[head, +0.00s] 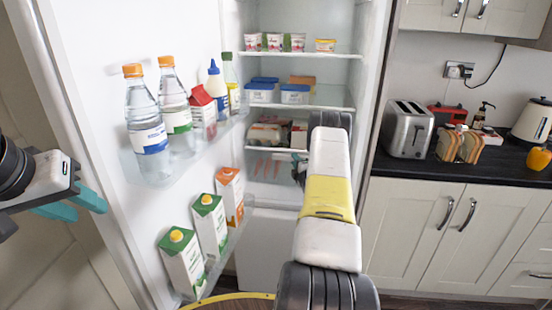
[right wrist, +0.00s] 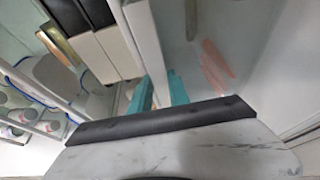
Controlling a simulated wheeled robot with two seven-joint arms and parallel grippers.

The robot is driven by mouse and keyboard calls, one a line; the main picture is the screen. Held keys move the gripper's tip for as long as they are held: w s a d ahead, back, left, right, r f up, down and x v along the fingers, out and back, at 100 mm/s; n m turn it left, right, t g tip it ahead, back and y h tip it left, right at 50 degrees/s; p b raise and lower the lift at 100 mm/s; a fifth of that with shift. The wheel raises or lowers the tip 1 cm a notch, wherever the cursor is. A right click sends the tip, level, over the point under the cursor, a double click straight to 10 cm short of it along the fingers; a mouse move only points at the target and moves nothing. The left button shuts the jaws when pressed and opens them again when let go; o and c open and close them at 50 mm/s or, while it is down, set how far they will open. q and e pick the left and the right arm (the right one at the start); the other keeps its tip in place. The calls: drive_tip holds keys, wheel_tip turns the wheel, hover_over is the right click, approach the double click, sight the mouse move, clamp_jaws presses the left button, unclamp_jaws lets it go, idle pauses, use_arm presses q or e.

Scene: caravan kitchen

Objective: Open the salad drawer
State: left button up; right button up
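The salad drawer (head: 262,168) is the clear bin low in the open fridge, with orange carrots showing through it. It looks shut. My right arm reaches into the fridge and hides the drawer's right part and most of my right gripper in the head view. In the right wrist view the teal fingers of my right gripper (right wrist: 160,92) are a small gap apart, at a pale strip (right wrist: 148,45) beside the clear panel with the carrots (right wrist: 214,62). I cannot tell whether they grip it. My left gripper (head: 76,203) is open and empty at the far left.
The fridge door (head: 95,60) stands open on the left, its racks holding bottles (head: 147,125) and cartons (head: 182,262). Shelves above the drawer hold yogurt pots (head: 253,42) and blue-lidded tubs (head: 294,94). A worktop with a toaster (head: 407,129) stands on the right.

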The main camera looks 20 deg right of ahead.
drive_tip(key=shift+f, duration=0.1)
clamp_jaws()
drive_tip(key=shift+s+f, duration=0.15)
drive_tip(key=shift+f, duration=0.15)
idle(0.7)
